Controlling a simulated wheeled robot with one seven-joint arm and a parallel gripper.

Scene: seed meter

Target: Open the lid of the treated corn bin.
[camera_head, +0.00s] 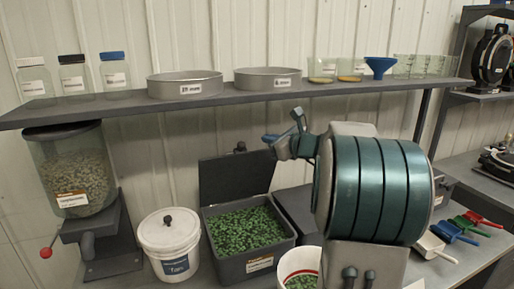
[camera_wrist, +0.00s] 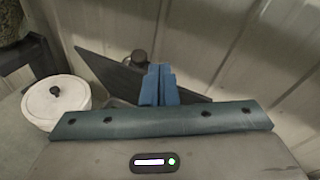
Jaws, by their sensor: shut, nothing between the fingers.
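A dark grey bin (camera_head: 275,262) holding green kernels (camera_head: 243,229) stands on the bench, probably the treated corn bin; its label is too small to read. Its dark lid (camera_head: 225,178) is open, standing upright at the bin's back edge near the wall. A black knob (camera_head: 240,147) shows at the lid's top edge. The lid (camera_wrist: 100,67) also shows tilted in the wrist view, with the knob (camera_wrist: 139,56) just left of the fingertips. My gripper (camera_head: 269,138) is shut and empty, to the right of the knob; its blue fingers (camera_wrist: 158,84) touch each other. Contact with the lid cannot be told.
A dark box (camera_head: 292,207) sits right of the bin, partly hidden by my arm. A lidded white bucket (camera_head: 168,243) stands left, an open bucket (camera_head: 299,262) in front. A shelf (camera_head: 120,106) with pans and jars runs above. A seed hopper (camera_head: 75,175) stands far left.

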